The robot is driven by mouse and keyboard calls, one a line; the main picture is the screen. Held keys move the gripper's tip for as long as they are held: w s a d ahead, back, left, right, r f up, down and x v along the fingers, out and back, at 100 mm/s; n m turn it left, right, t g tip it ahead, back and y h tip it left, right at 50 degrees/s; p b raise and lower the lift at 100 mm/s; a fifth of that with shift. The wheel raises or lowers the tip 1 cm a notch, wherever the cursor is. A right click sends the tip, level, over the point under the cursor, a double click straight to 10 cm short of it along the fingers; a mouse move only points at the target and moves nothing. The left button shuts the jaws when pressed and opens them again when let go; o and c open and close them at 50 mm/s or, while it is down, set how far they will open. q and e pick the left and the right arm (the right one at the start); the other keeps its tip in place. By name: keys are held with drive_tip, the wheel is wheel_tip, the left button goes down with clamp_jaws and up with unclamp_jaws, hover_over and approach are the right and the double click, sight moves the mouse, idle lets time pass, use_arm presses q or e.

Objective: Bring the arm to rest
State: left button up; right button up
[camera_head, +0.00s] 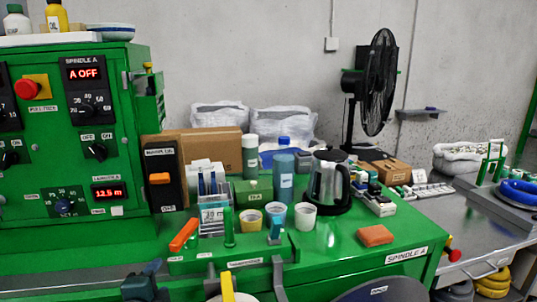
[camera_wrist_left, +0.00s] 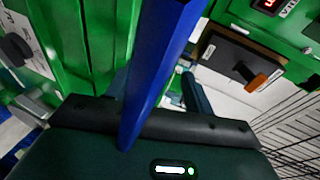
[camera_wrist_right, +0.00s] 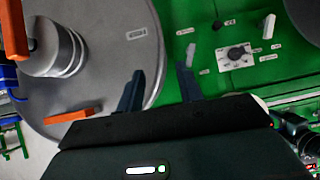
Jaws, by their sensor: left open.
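My left gripper (camera_head: 145,283) is at the lower left of the head view, in front of the green machine (camera_head: 70,130). In the left wrist view its fingers (camera_wrist_left: 158,88) stand apart. A long, straight-edged blue shape (camera_wrist_left: 160,60) runs close to that camera, across the space between the fingers; I cannot tell whether it touches them. My right gripper (camera_wrist_right: 160,82) shows in the right wrist view with its fingers apart and nothing between them. It is over the edge between a round grey surface (camera_wrist_right: 95,100) and a green panel (camera_wrist_right: 220,85). I cannot make it out in the head view.
The green worktop (camera_head: 340,245) holds cups, bottles, a kettle (camera_head: 328,183) and a brown sponge-like block (camera_head: 375,236). A black fan (camera_head: 378,85) stands behind. A blue coil (camera_head: 520,192) lies on the grey table at right. An orange bar (camera_wrist_right: 68,117) sits on the round surface.

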use_arm(q)
drive_tip(key=s+d+f+n+g+h, duration=0.1)
drive_tip(key=s+d+f+n, duration=0.2)
drive_tip(key=s+f, duration=0.3)
drive_tip(key=s+d+f+n+g+h, duration=0.1)
drive_tip(key=s+d+f+n+g, duration=0.1)
drive_tip(key=s+f, duration=0.3)
wheel_tip(320, 180, down, 4)
drive_tip(key=shift+s+d+r+n+h, duration=0.15)
drive_tip(key=shift+s+d+n+h, duration=0.25)
drive_tip(key=shift+n, duration=0.5)
drive_tip(key=s+d+f+n, duration=0.1)
drive_tip(key=s+f+n, duration=0.1)
drive_tip(key=s, duration=0.1)
drive_tip(key=s+d+f+n+g+h, duration=0.1)
drive_tip(key=s+f+n, duration=0.1)
drive_tip(key=s, duration=0.2)
drive_tip(key=s+d+f+n, duration=0.1)
drive_tip(key=s+f+n, duration=0.1)
drive_tip(key=s, duration=0.1)
drive_tip(key=shift+s+f+g, duration=0.1)
drive_tip(key=shift+s+g, duration=0.2)
drive_tip(key=shift+s, duration=0.05)
